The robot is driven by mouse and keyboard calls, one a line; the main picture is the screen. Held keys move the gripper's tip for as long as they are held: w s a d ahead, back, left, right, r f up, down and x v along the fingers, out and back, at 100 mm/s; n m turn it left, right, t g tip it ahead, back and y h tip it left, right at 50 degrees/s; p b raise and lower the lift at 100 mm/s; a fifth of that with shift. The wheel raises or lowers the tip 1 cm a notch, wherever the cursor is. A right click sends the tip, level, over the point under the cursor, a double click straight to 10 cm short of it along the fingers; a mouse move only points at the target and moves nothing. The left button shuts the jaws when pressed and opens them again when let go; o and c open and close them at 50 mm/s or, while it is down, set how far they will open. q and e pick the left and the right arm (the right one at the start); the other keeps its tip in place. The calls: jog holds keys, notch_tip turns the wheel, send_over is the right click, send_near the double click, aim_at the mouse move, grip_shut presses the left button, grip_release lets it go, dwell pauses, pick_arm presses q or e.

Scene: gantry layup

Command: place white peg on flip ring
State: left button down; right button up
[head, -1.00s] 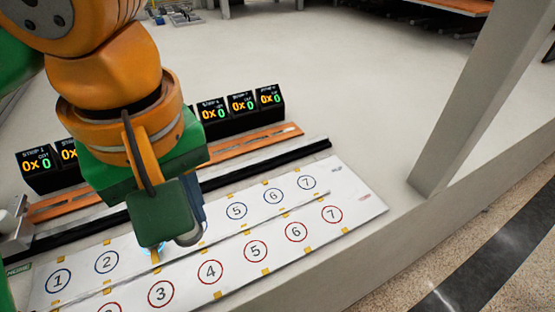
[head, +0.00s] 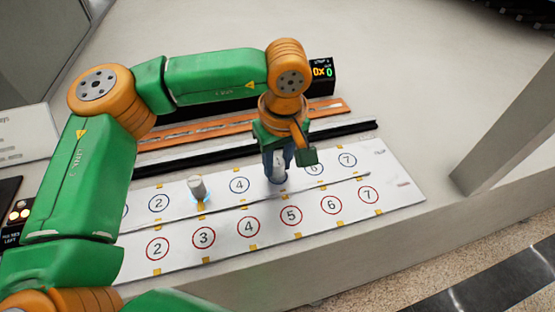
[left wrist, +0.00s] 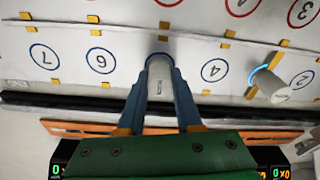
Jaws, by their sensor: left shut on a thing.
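My left gripper (head: 278,166) is shut on a white peg (left wrist: 160,82), over the blue circle between 4 and 6 on the white numbered board (head: 185,232). The peg is between the blue fingers in the left wrist view (left wrist: 158,95). I cannot tell whether its lower end touches the board. A second white peg (head: 198,187) stands between blue circles 2 and 4, with a glowing blue ring at its base. It also shows in the left wrist view (left wrist: 272,87). No part is clearly marked as a flip ring. My right gripper is out of view.
Behind the board lie a black rail (head: 345,133) and orange strips (head: 325,109). A small counter display (head: 321,73) stands behind them. A grey post (head: 510,120) rises at the right. The red-circle row (head: 291,215) is clear where visible.

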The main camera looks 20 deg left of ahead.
aim_at(281, 180)
pick_arm(q)
jog(key=shift+f, duration=0.15)
jog(key=c, duration=0.6)
grip_release()
jog(key=shift+r, duration=0.4)
jog(key=r, duration=0.7)
jog(key=s+d+r, duration=0.1)
jog(key=r, duration=0.3)
jog(key=shift+r, duration=0.3)
jog(key=shift+s+d+f, duration=0.1)
